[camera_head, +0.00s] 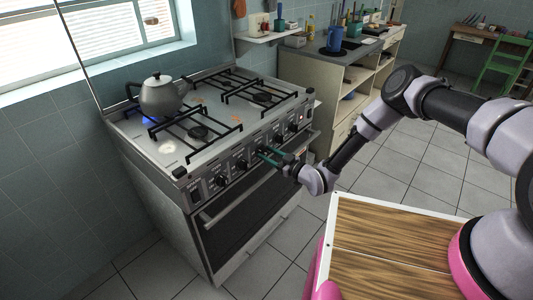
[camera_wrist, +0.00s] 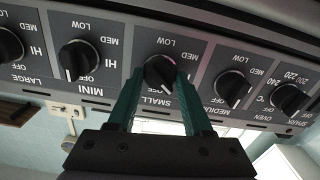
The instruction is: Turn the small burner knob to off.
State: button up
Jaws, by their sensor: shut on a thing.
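The small burner knob (camera_wrist: 159,71) is a round black knob in the middle of the wrist view, above the upside-down label SMALL. My gripper (camera_wrist: 160,80) has two teal fingers, one on each side of this knob, and is shut on it.
Black knobs marked MINI (camera_wrist: 77,59) and MEDIUM (camera_wrist: 232,89) flank the held knob. A grey kettle (camera_head: 163,97) stands on the back left burner, with blue flame (camera_head: 148,121) beneath. The oven handle (camera_head: 235,200) runs below the panel. Tiled floor (camera_head: 440,150) is open to the right.

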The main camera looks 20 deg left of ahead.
jog(key=m, duration=0.3)
jog(key=shift+m, duration=0.3)
jog(key=m, duration=0.3)
jog(key=shift+d, duration=0.1)
jog(key=m, duration=0.2)
jog(key=shift+m, duration=0.9)
jog(key=o, duration=1)
